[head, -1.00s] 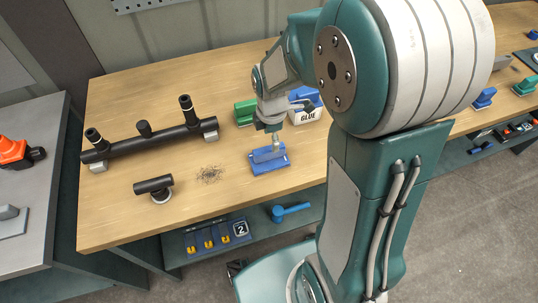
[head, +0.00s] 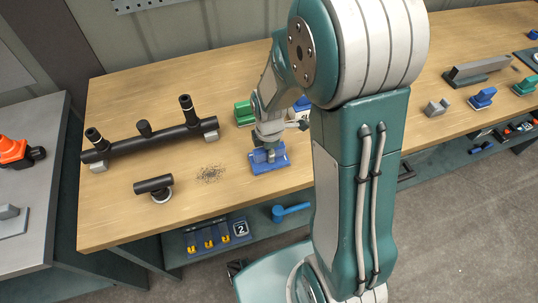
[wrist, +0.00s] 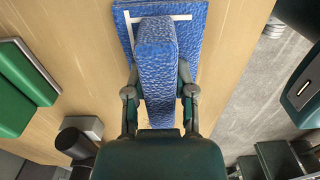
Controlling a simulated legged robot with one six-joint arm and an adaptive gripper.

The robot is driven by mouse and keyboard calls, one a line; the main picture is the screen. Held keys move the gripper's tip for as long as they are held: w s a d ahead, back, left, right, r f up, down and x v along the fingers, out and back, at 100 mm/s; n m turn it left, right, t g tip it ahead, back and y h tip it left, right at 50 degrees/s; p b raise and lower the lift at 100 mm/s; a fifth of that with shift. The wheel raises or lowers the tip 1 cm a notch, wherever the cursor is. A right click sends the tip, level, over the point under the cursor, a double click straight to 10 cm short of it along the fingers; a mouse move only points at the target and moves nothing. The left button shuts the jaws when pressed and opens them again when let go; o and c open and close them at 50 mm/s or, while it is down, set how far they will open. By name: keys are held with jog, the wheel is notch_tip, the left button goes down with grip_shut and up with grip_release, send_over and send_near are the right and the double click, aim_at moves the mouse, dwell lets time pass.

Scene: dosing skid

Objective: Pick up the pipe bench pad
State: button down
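The blue pipe bench pad (head: 284,163) lies on the wooden bench near its front edge. In the wrist view its flat blue base (wrist: 190,45) has white line marks, and a long raised blue block stands over it. My gripper (head: 267,153) is down over the pad. In the wrist view the fingers of my gripper (wrist: 159,82) straddle the raised block, one on each side. They look apart, with narrow gaps beside the block; firm contact does not show. My gripper hides part of the pad in the head view.
A green pad (head: 244,112) and a partly hidden glue container are behind.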

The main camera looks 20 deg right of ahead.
jog(key=shift+r, duration=0.1)
dwell(0.3)
jog(key=shift+r, duration=0.35)
notch_tip(320, 180, up, 2)
jog(key=shift+r, duration=0.25)
jog(key=s+r, duration=0.9)
jog(key=s, duration=0.5)
jog(key=shift+a+r, duration=0.25)
jog(key=shift+r, duration=0.05)
